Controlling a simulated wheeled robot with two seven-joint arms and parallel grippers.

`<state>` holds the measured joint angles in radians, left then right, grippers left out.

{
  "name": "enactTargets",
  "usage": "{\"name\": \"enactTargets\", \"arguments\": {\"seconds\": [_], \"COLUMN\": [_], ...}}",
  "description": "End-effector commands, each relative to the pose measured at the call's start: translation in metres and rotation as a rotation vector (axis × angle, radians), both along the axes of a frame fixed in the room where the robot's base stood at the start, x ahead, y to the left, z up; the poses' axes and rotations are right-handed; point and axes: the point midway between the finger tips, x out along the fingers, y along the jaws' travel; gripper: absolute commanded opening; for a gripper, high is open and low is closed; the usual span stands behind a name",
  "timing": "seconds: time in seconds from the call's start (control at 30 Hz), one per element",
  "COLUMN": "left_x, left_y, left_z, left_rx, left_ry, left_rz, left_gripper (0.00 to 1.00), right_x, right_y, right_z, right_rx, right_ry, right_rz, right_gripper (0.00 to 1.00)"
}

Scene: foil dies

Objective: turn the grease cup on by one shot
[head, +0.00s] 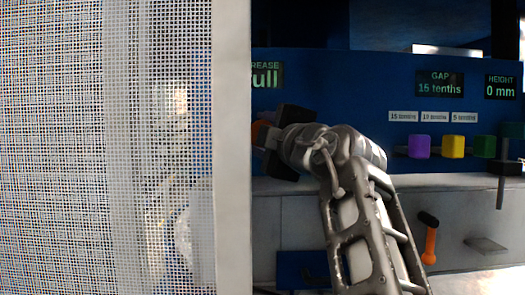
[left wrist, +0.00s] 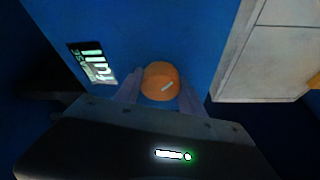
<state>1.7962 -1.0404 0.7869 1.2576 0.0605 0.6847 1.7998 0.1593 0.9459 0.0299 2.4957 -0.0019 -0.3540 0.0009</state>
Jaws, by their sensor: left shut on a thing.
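The grease cup is an orange round cap with a pale mark across its face; in the left wrist view the grease cup (left wrist: 160,76) stands out from the blue panel. My left gripper (left wrist: 160,92) is shut on it, with a finger on either side. In the head view my left gripper (head: 268,140) is at the blue panel, and only a sliver of orange shows beside its dark fingers. A grease display (left wrist: 92,63) beside the cup reads "full"; in the head view the display (head: 266,76) is partly hidden by the screen's edge. My right gripper is in neither view.
A mesh screen with a pale frame (head: 231,150) covers the left half of the head view. To the right are a gap display (head: 440,84) reading 15 tenths, a height display (head: 501,87) reading 0 mm, purple (head: 419,147) and yellow (head: 453,146) blocks, and an orange-handled lever (head: 430,240).

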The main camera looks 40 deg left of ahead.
Motion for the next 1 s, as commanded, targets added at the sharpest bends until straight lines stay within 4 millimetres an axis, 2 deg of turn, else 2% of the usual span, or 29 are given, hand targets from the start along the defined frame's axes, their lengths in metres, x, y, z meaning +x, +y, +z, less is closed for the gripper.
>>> {"name": "enactTargets", "arguments": {"seconds": [0.03, 0.5, 0.7, 1.0], "left_x": [0.000, 0.000, 0.000, 0.000], "left_y": [0.001, 0.001, 0.001, 0.001], "left_z": [-0.008, -0.008, -0.007, -0.005], "left_rx": [0.029, 0.382, 0.517, 0.650], "left_ry": [0.027, 0.296, 0.400, 0.501], "left_rz": [0.000, -0.002, -0.002, -0.002], "left_gripper": [0.06, 0.06, 0.06, 0.06], "right_x": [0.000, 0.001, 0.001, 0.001], "right_y": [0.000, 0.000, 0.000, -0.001], "right_z": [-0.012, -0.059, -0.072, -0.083], "right_rx": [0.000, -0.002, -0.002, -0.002], "right_ry": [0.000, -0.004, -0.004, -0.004], "right_rz": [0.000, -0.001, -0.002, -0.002], "right_gripper": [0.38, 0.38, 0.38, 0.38]}}
